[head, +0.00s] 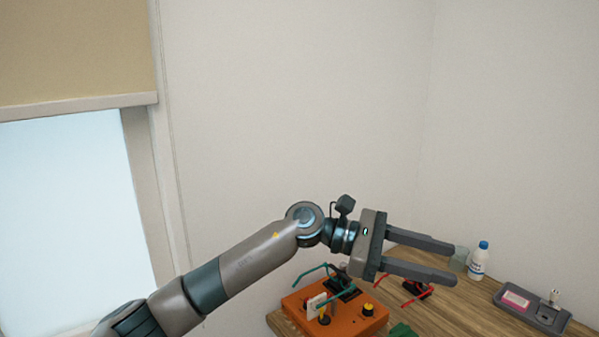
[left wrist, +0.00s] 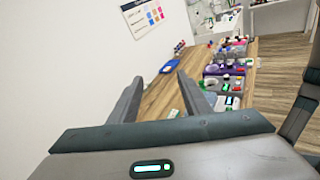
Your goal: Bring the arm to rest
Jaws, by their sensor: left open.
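My left arm reaches in from the lower left of the head view. Its gripper (head: 455,262) is open and empty, with its two fingers apart and pointing right, in front of the wooden table's far part. The left wrist view also shows the two open fingers (left wrist: 160,96) with nothing between them but table and wall behind. My right gripper is in neither view.
Near the gripper in the head view are an orange box (head: 345,322) with knobs, red-framed glasses (head: 408,298), a white bottle (head: 479,260) and a grey tray (head: 515,308). The wooden table (head: 460,315) has some bare room. Walls stand behind; a window (head: 70,215) is left.

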